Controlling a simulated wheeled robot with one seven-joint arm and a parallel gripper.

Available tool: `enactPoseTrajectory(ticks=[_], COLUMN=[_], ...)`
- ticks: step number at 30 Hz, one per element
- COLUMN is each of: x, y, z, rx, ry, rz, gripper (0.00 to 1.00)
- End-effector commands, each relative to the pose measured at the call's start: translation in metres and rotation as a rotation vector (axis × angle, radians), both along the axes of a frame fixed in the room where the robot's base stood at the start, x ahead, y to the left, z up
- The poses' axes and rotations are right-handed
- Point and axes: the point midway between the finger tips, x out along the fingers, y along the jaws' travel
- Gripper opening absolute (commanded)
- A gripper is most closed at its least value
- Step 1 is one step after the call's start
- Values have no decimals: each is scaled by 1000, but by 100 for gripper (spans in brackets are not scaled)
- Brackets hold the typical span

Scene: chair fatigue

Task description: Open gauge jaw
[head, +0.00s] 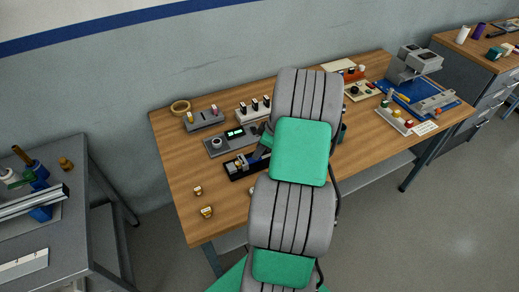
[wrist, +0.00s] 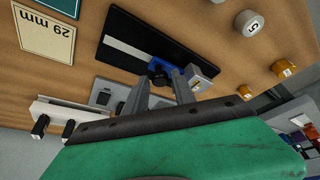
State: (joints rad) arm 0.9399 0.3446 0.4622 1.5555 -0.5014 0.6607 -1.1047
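The gauge (wrist: 150,42) is a black plate with a pale strip, lying on the wooden table. In the wrist view a blue block (wrist: 168,68) with a black knob (wrist: 158,77) sits near its end, beside a silver block with a yellow mark (wrist: 203,78). In the head view the gauge (head: 233,172) shows left of my arm, partly hidden. My gripper (wrist: 162,78) has its two grey fingers apart, with the knob showing between their tips. Whether they touch it cannot be told. In the head view my arm mostly hides the gripper.
A grey cylinder (wrist: 248,22) and yellow-marked pieces (wrist: 283,68) stand beside the gauge. A display box (head: 231,140) and switch box (head: 253,112) stand behind.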

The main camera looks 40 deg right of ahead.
Motion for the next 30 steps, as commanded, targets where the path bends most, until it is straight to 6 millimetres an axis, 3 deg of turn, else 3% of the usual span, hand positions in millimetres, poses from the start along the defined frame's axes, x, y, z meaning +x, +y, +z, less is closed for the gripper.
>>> enactPoseTrajectory(ticks=[11,30], x=[0,0], y=[0,-1], z=[0,1], rx=[-1,-2], ry=[0,-1], rz=[0,-1], gripper=[0,0])
